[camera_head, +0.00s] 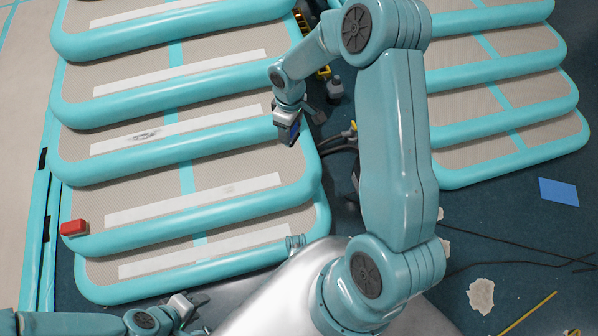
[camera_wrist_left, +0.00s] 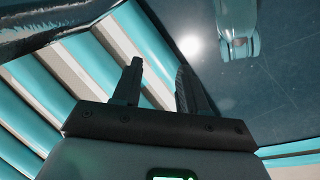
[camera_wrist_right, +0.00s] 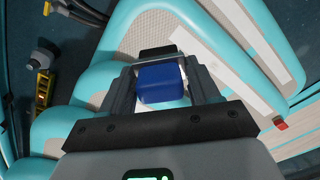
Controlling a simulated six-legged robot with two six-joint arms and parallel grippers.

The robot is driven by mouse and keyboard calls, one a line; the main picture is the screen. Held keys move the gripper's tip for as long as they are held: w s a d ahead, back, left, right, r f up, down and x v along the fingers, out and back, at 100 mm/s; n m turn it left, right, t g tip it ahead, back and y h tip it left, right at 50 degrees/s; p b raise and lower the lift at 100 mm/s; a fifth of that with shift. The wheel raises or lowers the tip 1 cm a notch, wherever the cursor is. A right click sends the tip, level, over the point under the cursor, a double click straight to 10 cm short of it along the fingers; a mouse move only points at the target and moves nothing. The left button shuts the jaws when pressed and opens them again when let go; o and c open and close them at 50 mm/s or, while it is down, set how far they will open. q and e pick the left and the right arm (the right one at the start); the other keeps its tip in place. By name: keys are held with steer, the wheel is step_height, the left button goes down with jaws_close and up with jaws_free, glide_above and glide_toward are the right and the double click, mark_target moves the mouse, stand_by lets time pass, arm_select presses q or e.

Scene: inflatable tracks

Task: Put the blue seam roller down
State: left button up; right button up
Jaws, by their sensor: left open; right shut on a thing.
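The blue seam roller (camera_wrist_right: 160,84) is between the fingers of my right gripper (camera_wrist_right: 164,88), which is shut on it. In the head view the roller (camera_head: 288,133) shows as a small dark blue piece below my right gripper (camera_head: 288,118), over the right part of the stacked inflatable tracks (camera_head: 215,172). I cannot tell whether the roller touches the track. My left gripper (camera_wrist_left: 156,88) is open and empty. In the head view my left gripper (camera_head: 188,303) is at the bottom left, near the front edge of the nearest track.
A red block (camera_head: 74,228) sits at the left end of a track. A second stack of tracks (camera_head: 500,95) stands at the right. A blue sheet (camera_head: 558,191), cables and a yellow stick (camera_head: 528,314) lie on the dark floor. A grey bottle (camera_head: 335,87) stands between the stacks.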

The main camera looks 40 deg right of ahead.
steer(key=shift+s+d+f, duration=0.4)
steer(key=shift+s+f, duration=0.1)
steer(key=shift+f, duration=0.05)
steer(key=f+b, duration=0.4)
steer(key=f, duration=0.6)
steer(key=f+b, duration=0.4)
steer(key=f, duration=0.6)
steer(key=shift+s+d+f, duration=0.1)
steer(key=shift+d+f, duration=0.05)
steer(key=shift+d, duration=0.05)
arm_select(q)
step_height(320, 180, down, 8)
steer(key=w+a+t, duration=0.1)
steer(key=w, duration=0.1)
steer(key=shift+a, duration=0.4)
steer(key=shift+w, duration=0.1)
arm_select(e)
steer(key=shift+f+b, duration=0.15)
steer(key=shift+b, duration=0.25)
steer(key=o, duration=1.4)
arm_select(q)
steer(key=shift+w+f, duration=0.1)
steer(key=shift+f, duration=0.05)
